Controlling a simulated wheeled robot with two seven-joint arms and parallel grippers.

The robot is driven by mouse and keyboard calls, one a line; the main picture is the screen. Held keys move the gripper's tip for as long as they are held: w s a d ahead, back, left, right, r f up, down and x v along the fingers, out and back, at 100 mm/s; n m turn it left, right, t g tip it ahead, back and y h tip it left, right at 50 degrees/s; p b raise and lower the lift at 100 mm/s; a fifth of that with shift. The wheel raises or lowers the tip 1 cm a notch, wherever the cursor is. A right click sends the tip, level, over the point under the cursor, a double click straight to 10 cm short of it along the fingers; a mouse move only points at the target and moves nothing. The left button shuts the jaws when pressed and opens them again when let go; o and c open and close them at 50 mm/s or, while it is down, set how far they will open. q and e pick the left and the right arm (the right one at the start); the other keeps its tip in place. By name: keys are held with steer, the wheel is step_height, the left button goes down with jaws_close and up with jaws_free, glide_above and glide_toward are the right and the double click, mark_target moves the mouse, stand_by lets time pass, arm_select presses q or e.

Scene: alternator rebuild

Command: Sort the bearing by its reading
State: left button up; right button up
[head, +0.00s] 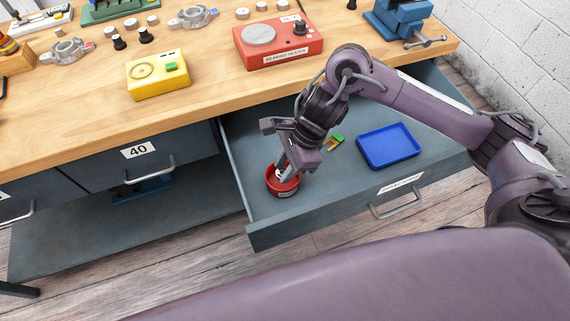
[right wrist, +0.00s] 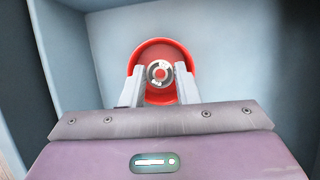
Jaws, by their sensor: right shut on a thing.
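The bearing (right wrist: 152,72) is a small silver ring with a dark inner band, seen between the fingertips in the right wrist view. My right gripper (head: 281,171) is shut on it, reaching down into the open drawer. The bearing is over or inside a round red bowl (head: 284,190); the bowl's red wall (right wrist: 187,62) surrounds it in the right wrist view. I cannot tell whether the bearing touches the bowl's floor. A yellow meter (head: 158,75) with a round dial and a green button stands on the bench. My left gripper is not in view.
The open drawer (head: 340,205) also holds a blue tray (head: 388,147) and a small green and orange-yellow item (head: 334,142). The red bearing heater (head: 278,42) stands on the bench above. A blue vise (head: 400,18) is at the bench's right end. Drawer walls stand close to the bowl.

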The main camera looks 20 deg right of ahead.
stand_by(0.4)
steer(key=o, duration=1.1)
steer(key=shift+c, duration=0.3)
steer(key=c, duration=0.3)
